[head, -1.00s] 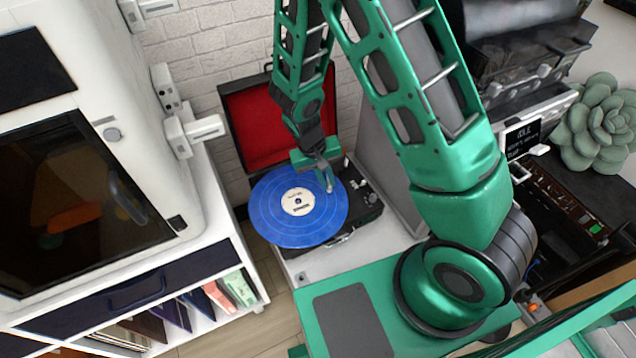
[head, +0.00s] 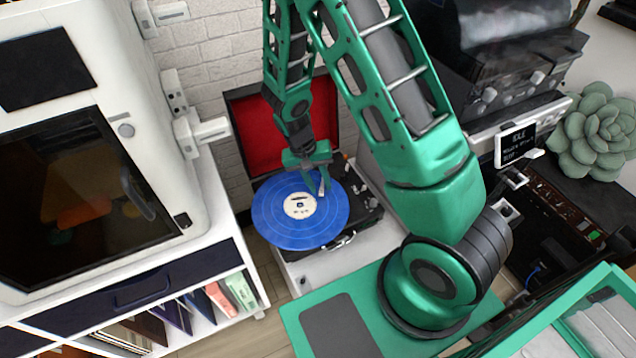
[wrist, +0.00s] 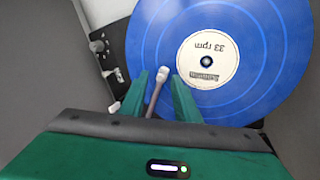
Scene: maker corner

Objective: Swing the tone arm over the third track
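The blue record (head: 280,225) with a cream label lies on the black turntable (head: 362,205). The thin grey tone arm (wrist: 153,103) reaches over the record, its pale head (wrist: 161,77) a little outside the label. Faint rings divide the record, but I cannot tell which track lies under the head. My gripper (head: 322,184) is low over the record's right side. In the wrist view my gripper's (wrist: 158,76) two green fingers stand apart on either side of the tone arm, with a gap at the right finger. Contact at the left finger is unclear.
The red-lined lid (head: 262,135) stands open behind the turntable. A white cabinet machine (head: 110,130) on a shelf unit is to the left. A black espresso-like machine (head: 510,75), a small display (head: 515,141) and a succulent (head: 597,130) are at the right.

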